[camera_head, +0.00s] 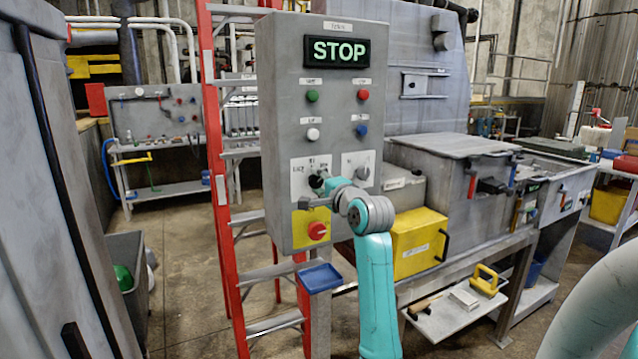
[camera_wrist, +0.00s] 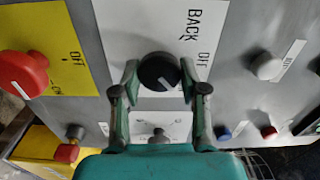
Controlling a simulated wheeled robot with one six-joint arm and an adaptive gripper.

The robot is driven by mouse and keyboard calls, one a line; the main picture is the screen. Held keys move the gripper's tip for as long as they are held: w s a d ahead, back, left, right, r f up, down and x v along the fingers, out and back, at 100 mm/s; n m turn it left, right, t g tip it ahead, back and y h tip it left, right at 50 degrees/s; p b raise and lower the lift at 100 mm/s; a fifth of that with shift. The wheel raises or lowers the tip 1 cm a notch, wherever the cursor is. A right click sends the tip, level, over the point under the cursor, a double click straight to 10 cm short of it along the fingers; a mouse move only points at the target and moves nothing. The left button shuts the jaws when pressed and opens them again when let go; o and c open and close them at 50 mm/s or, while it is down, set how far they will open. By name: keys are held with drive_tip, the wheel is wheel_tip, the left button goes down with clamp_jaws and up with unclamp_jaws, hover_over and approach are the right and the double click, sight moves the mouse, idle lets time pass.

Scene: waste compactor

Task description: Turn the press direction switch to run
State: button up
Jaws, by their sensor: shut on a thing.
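The grey control panel (camera_head: 284,90) stands upright with a green lit STOP display (camera_head: 338,52) at its top. The press direction switch is a black round knob (camera_wrist: 158,72) on a white label plate (camera_head: 299,170). BACK and OFF can be read beside it in the wrist view; a third label is not readable. My gripper (camera_wrist: 158,84) has a finger on each side of the knob, shut on it. In the head view, my gripper (camera_head: 322,187) partly covers the knob. A small pale mark shows on the knob; which label it points to is unclear.
A red rotary knob (camera_head: 317,231) on a yellow plate sits just below, also in the wrist view (camera_wrist: 25,72). A second, grey knob (camera_head: 362,173) is at the right. Several push buttons are above. A red ladder (camera_head: 214,150) stands behind, left of the panel.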

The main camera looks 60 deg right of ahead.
drive_tip(key=o, duration=1.1)
drive_tip(key=shift+s, duration=0.1)
drive_tip(key=v, duration=1.2)
drive_tip(key=shift+d, duration=0.1)
drive_tip(key=shift+f, duration=0.1)
